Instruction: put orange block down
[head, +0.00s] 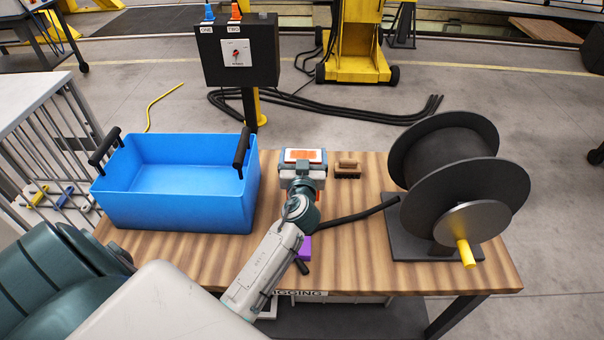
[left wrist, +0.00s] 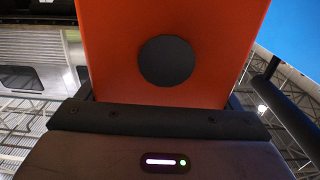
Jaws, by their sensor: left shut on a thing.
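The orange block (left wrist: 165,50) fills the upper middle of the left wrist view, with a black round disc on its face. My left gripper (left wrist: 155,120) is shut on it, with the dark jaw along the block's lower edge. In the head view my left arm reaches to the middle of the wooden table (head: 160,250), and the gripper (head: 302,170) is near its back edge. An orange patch with a pale border (head: 304,155) shows just beyond the gripper, above something blue. Whether the block touches anything below is hidden. My right gripper is not in view.
A blue bin (head: 175,215) with black handles stands on the table's left. A black cable reel (head: 445,165) with a yellow handle stands on the right. A small wooden-and-black item (head: 347,168) lies right of my gripper. A purple item (head: 305,247) is partly hidden by my arm.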

